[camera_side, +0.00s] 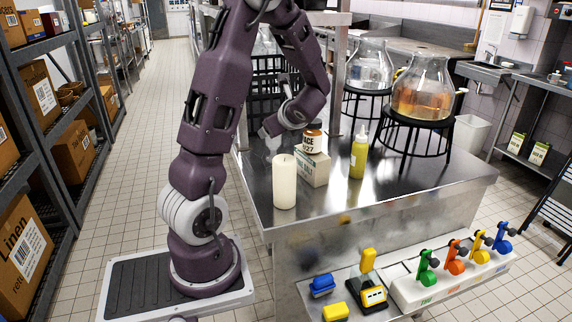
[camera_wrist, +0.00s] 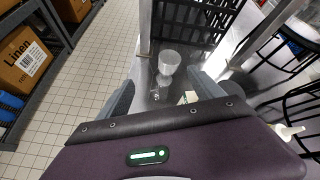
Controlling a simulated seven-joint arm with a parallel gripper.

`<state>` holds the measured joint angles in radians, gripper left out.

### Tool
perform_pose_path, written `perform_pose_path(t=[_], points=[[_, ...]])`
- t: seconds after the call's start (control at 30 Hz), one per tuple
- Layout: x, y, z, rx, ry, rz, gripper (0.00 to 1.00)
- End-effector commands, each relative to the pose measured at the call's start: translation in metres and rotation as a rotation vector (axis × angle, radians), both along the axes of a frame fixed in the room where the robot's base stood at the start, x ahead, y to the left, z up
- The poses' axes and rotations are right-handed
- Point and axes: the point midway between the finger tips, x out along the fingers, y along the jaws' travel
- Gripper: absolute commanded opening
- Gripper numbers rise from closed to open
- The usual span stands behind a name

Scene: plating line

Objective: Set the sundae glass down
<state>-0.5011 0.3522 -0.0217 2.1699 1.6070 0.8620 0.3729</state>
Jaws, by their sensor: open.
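The sundae glass (camera_wrist: 168,62) is clear, with a wide bowl and a narrower lower part, and shows in the wrist view above the steel counter. My gripper (camera_wrist: 160,82) is open, with one grey finger on each side of the glass's lower part. I see gaps between the fingers and the glass. I cannot tell exactly where its foot rests. In the side view my gripper (camera_side: 268,130) is low over the counter's left part, behind the candle, and I cannot make out the glass there.
A cream candle (camera_side: 284,182), a labelled jar (camera_side: 314,138) on a pale box (camera_side: 312,170) and a yellow squeeze bottle (camera_side: 358,158) stand on the steel counter (camera_side: 400,185). Glass vessels (camera_side: 422,95) sit on black stands at right. A black crate (camera_wrist: 195,20) is beyond the glass.

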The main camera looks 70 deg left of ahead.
Motion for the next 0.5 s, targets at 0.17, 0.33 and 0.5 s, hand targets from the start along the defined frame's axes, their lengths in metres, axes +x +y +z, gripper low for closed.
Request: perform_pose_path(t=[0.17, 0.33, 0.5], points=[[-0.038, -0.146, 0.040, -0.297, -0.568, 0.367, 0.76], [-0.069, -0.293, 0.049, -0.810, -0.935, 0.685, 0.76], [-0.088, -0.366, 0.062, -1.135, -1.008, 0.847, 0.76]])
